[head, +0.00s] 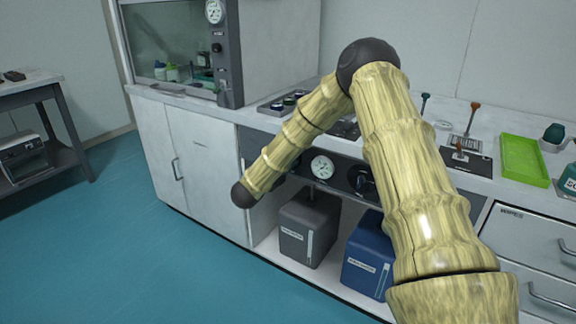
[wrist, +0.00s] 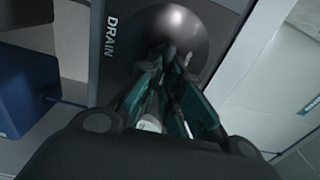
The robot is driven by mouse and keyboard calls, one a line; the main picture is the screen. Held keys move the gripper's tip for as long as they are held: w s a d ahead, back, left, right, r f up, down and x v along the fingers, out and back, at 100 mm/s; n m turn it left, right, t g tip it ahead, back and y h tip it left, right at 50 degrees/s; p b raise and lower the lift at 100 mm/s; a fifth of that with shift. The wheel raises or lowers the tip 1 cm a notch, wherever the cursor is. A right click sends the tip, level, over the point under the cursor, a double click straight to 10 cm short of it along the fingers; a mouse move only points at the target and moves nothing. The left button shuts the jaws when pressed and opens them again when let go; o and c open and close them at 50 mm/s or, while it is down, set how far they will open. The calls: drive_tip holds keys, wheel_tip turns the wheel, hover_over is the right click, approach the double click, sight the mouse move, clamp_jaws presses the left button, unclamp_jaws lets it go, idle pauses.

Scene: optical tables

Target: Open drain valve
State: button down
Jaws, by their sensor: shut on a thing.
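The drain valve (wrist: 200,28) shows in the wrist view as a dark rounded knob on a dark panel, beside the white "DRAIN" lettering (wrist: 112,36). My gripper (wrist: 170,62) is at the valve, its teal-and-black fingers closed together on part of it. The fingers hide the gripped part, so I cannot tell how far the valve is turned. In the head view my arm covers part of the under-bench panel, and my gripper is hidden there.
A pressure gauge (head: 322,166) and a dark knob (head: 362,180) sit on the panel. Below stand a grey container (head: 305,232) and a blue container (head: 366,268). A green tray (head: 525,160) lies on the bench. The blue floor at left is clear.

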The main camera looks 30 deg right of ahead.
drive_tip(key=shift+f, duration=0.2)
idle(0.4)
drive_tip(key=c, duration=1.6)
unclamp_jaws()
drive_tip(key=shift+r, duration=0.1)
drive_tip(key=v, duration=1.2)
